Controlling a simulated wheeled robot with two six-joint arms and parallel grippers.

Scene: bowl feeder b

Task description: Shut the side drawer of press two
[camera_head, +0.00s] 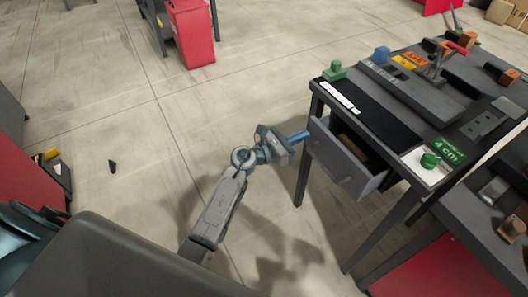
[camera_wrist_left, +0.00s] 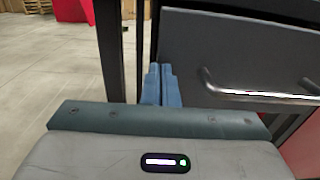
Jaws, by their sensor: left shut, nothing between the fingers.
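The side drawer (camera_head: 338,163) of the grey table-like press stand stands pulled out in the head view, and its inside partly shows. In the left wrist view the drawer's grey front (camera_wrist_left: 250,55) fills the right side, with a metal bar handle (camera_wrist_left: 260,95). My left gripper (camera_head: 302,136) is at the far left corner of the drawer, beside the table leg. Its blue fingers (camera_wrist_left: 161,84) are shut together and empty, left of the handle. I cannot tell whether they touch the drawer front. My right gripper is out of view.
The tabletop (camera_head: 398,119) carries a green knob block (camera_head: 334,71), a "4 cm" card (camera_head: 444,151) and several tools. A second dark bench (camera_head: 475,205) stands close at the right. A red bin (camera_head: 190,35) is at the back. The floor left of the drawer is mostly clear.

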